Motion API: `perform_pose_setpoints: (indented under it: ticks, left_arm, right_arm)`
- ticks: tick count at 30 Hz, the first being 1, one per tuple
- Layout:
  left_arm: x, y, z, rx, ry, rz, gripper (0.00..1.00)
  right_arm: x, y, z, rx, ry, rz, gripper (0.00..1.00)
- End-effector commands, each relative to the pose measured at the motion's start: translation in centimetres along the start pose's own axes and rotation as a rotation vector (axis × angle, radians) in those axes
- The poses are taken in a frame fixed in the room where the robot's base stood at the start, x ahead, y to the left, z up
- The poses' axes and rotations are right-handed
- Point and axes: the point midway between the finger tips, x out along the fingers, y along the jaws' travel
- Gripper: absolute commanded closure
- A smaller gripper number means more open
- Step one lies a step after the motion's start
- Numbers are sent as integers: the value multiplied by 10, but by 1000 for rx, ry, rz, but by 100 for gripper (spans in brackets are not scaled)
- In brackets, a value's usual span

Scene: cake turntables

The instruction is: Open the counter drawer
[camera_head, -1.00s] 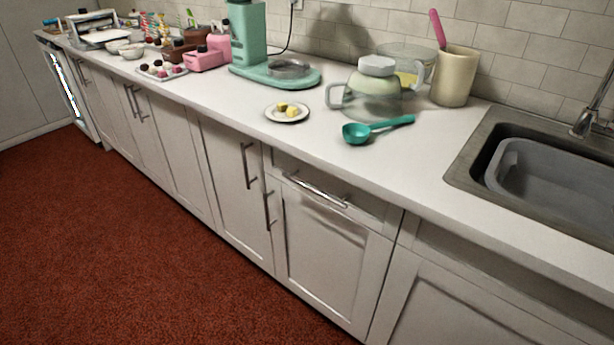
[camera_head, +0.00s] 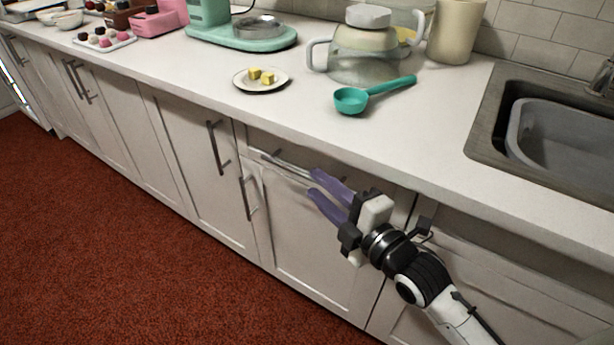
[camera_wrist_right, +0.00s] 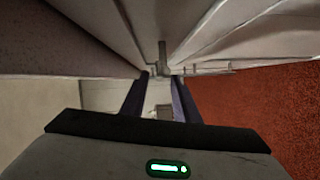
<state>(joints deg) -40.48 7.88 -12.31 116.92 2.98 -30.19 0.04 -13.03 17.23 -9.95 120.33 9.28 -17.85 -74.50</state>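The counter drawer (camera_head: 345,178) is a shallow white front under the countertop, right of the middle in the head view. It looks shut, with a horizontal metal bar handle (camera_head: 284,164). My right gripper (camera_head: 314,181) is open, its two purple fingers pointing left in front of the drawer. The fingertips are near the right end of the handle, and I cannot tell whether they touch it. In the right wrist view the fingers (camera_wrist_right: 158,92) are apart with nothing held between them. The gripper hides part of the drawer's right side. My left gripper is not in view.
Cabinet doors with vertical handles (camera_head: 217,147) line the front. On the white countertop (camera_head: 215,105) stand a plate (camera_head: 243,84), a teal scoop (camera_head: 352,101), a glass jug (camera_head: 362,54) and a teal mixer (camera_head: 230,32). A sink (camera_head: 487,112) is at right. The red floor (camera_head: 90,240) is clear.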

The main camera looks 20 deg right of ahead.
Motion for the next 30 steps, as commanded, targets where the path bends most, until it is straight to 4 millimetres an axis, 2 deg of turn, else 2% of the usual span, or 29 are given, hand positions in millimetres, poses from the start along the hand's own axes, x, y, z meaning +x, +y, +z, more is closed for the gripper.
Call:
perform_pose_setpoints:
  ticks: [3,9,19,20,24,25,30]
  left_arm:
    - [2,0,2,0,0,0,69]
    - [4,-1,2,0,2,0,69]
    - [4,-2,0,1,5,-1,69]
    - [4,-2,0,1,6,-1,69]
    - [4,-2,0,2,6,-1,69]
    - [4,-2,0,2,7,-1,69]
    - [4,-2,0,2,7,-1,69]
  right_arm:
    - [21,0,0,3,0,1,72]
    - [42,-1,0,3,-1,-1,72]
    - [46,-1,0,3,-1,-3,72]
    - [46,-1,0,3,0,-3,74]
    - [46,-1,0,3,-1,-2,97]
    - [46,-1,0,3,-1,-2,100]
    - [46,-1,0,3,-1,-3,100]
